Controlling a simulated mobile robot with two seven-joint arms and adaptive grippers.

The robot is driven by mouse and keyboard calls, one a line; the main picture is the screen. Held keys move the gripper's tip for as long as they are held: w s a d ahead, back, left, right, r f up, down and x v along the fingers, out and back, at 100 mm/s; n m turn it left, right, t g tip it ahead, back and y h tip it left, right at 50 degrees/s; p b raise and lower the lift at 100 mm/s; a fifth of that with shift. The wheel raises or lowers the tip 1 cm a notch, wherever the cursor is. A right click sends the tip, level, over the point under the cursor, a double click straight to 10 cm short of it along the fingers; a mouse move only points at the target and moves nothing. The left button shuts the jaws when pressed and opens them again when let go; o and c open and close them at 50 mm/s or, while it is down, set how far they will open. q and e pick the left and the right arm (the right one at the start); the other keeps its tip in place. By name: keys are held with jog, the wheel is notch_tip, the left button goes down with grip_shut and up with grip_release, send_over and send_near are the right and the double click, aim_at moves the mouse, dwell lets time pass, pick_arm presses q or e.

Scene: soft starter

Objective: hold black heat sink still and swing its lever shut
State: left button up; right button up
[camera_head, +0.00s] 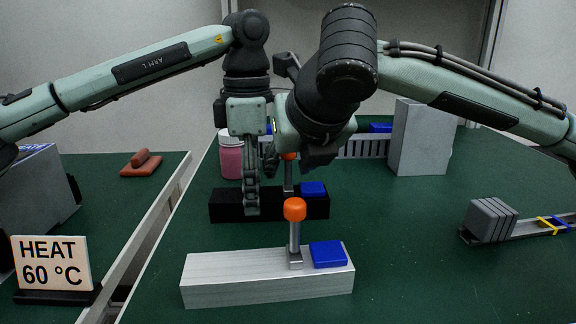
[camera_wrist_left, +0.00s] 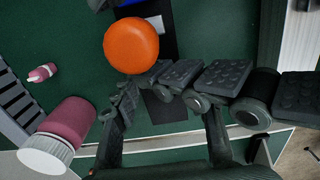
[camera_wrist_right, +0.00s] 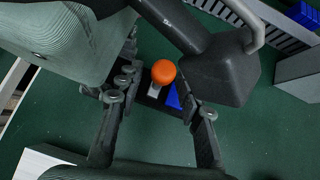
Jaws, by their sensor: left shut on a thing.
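The black heat sink (camera_head: 298,208) lies on the green bench behind a silver one. Its lever stands upright, topped by an orange knob (camera_wrist_right: 163,71); the knob also shows large in the left wrist view (camera_wrist_left: 131,45). A blue pad (camera_head: 313,188) sits on its right end. My left gripper (camera_head: 252,200) points down and is shut on the heat sink's left part, left of the lever. My right gripper (camera_head: 293,157) is open around the knob's height; in the right wrist view the knob shows between its fingers, apart from both. In the head view my right wrist partly hides the knob.
The silver heat sink (camera_head: 230,282) in front has its own upright orange-knobbed lever (camera_head: 294,210). A pink jar (camera_head: 231,158) stands behind the black one. A grey box (camera_head: 419,140) is at the back right, finned grey parts (camera_head: 490,220) at far right. The bench between is clear.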

jog(key=shift+w+a+f, duration=0.1)
jog(key=shift+w+f, duration=0.35)
jog(key=shift+f, duration=0.05)
grip_shut()
jog(key=shift+d+m+y, duration=0.4)
jog(key=shift+y, duration=0.8)
grip_release()
